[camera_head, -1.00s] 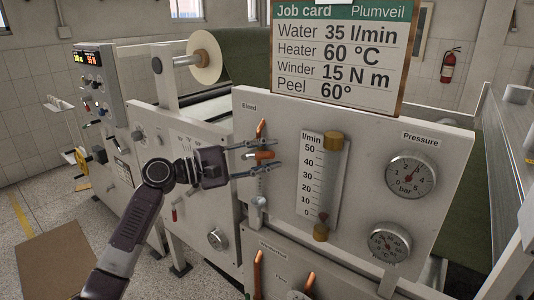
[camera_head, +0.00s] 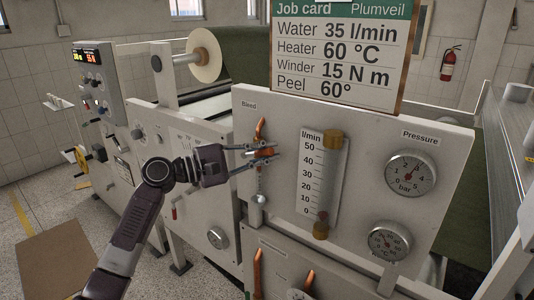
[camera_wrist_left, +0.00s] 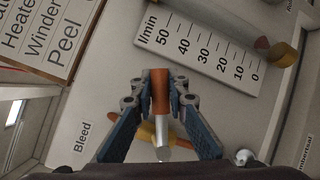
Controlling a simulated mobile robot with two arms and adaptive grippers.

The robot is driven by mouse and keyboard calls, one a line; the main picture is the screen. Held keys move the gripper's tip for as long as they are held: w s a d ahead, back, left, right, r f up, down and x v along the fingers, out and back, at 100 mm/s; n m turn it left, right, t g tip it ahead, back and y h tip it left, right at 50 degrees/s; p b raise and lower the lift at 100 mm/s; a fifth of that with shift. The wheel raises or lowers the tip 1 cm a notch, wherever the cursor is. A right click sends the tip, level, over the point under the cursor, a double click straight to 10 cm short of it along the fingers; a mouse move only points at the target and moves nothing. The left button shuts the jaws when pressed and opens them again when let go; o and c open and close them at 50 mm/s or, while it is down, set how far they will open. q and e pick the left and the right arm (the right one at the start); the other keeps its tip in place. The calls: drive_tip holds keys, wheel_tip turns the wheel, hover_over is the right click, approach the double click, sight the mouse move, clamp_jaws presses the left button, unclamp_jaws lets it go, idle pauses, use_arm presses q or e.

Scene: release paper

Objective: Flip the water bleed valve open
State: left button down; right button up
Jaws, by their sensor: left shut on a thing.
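The water bleed valve (camera_head: 264,152) is on the white panel below the "Bleed" label, with an orange handle and a copper pipe above it. My left gripper (camera_head: 266,152) comes in from the left and is shut on the valve's orange handle. In the left wrist view the orange handle (camera_wrist_left: 160,92) lies between the two fingertips (camera_wrist_left: 160,90), with a brass body and a pale stem partly visible behind it. My right gripper is not in view.
A flow gauge (camera_head: 319,180) marked in l/min stands right of the valve. A job card (camera_head: 338,55) rises above the panel. A white roll (camera_head: 205,55) is at the upper left.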

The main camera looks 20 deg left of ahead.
use_arm(q)
drive_tip(key=r+n, duration=0.1)
drive_tip(key=a+r+n+t, duration=0.1)
drive_tip(key=n, duration=0.1)
drive_tip(key=shift+w+a+n+t+h+p, duration=0.2)
drive_tip(key=shift+n+t+h+p, duration=0.1)
drive_tip(key=shift+h+p, duration=0.1)
drive_tip(key=n, duration=0.1)
drive_tip(key=a+r+n+t, duration=0.1)
drive_tip(key=n, duration=0.1)
drive_tip(key=n+t, duration=0.1)
drive_tip(key=shift+w+a+r, duration=0.3)
drive_tip(key=shift+w+a, duration=0.05)
drive_tip(key=n+t, duration=0.1)
drive_tip(key=a+n, duration=0.1)
drive_tip(key=n, duration=0.1)
drive_tip(key=a+n+t+p, duration=0.1)
drive_tip(key=shift+w+r+n+t+y, duration=0.3)
drive_tip(key=shift+w+r+n+y, duration=0.05)
drive_tip(key=shift+r+n+y, duration=0.05)
drive_tip(key=shift+w+a+r+n+t+y+p, duration=0.1)
drive_tip(key=shift+a+n+t+y, duration=0.2)
drive_tip(key=shift+n, duration=0.4)
drive_tip(key=shift+w+a+f+n+t+y+p, duration=0.1)
drive_tip(key=shift+a+n+t+y, duration=0.2)
drive_tip(key=shift+n, duration=0.4)
drive_tip(key=shift+w+a+r+n+t+y+p, duration=0.1)
drive_tip(key=shift+a+n+t+y, duration=0.15)
drive_tip(key=shift+n, duration=0.45)
